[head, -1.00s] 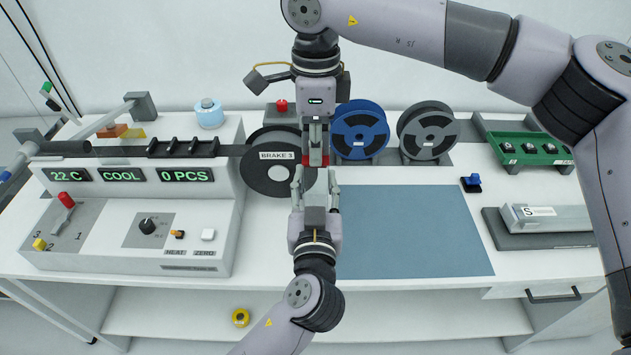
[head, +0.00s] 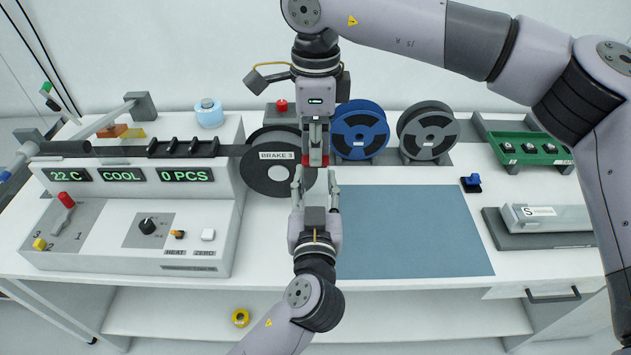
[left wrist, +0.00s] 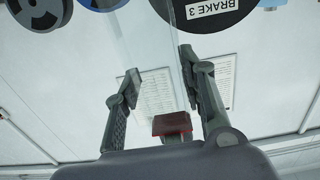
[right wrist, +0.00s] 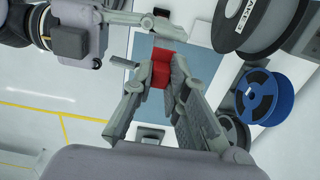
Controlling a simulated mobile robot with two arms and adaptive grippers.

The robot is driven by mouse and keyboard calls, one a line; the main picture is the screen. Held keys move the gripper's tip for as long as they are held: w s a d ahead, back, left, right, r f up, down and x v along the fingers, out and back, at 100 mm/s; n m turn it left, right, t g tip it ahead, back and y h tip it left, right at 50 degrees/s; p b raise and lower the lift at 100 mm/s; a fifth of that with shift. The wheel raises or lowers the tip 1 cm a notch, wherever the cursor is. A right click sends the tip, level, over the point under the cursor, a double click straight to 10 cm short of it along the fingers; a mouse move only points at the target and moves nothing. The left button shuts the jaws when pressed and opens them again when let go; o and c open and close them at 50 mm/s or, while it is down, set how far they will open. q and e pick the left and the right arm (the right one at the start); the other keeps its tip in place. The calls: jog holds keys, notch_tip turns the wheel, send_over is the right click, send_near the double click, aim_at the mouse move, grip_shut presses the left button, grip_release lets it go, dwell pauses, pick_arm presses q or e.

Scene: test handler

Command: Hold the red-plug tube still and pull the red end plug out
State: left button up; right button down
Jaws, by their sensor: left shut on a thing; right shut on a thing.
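My right gripper (right wrist: 155,85) reaches down from above in the head view (head: 315,162). It is shut on the red end plug (right wrist: 160,68), which shows between its fingers in the right wrist view and as red patches in the head view (head: 325,160). My left gripper (head: 315,185) points up just below it. It is shut on the tube, whose body is clear or too faint to make out well. In the left wrist view a red block (left wrist: 172,123) shows between the fingers of this gripper (left wrist: 160,85).
Behind the grippers stand the BRAKE 3 reel (head: 262,178), a blue reel (head: 361,130) and a grey reel (head: 428,132). A control console (head: 110,235) fills the left. A blue-grey mat (head: 420,230) lies clear at right, with a green tray (head: 525,150) beyond.

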jog(key=shift+r, duration=0.75)
dwell(0.6)
jog(key=shift+r, duration=0.55)
pick_arm(q)
jog(key=o, duration=1.2)
jog(key=shift+o, duration=0.2)
jog(key=s, duration=1.2)
pick_arm(e)
jog(key=shift+f, duration=0.1)
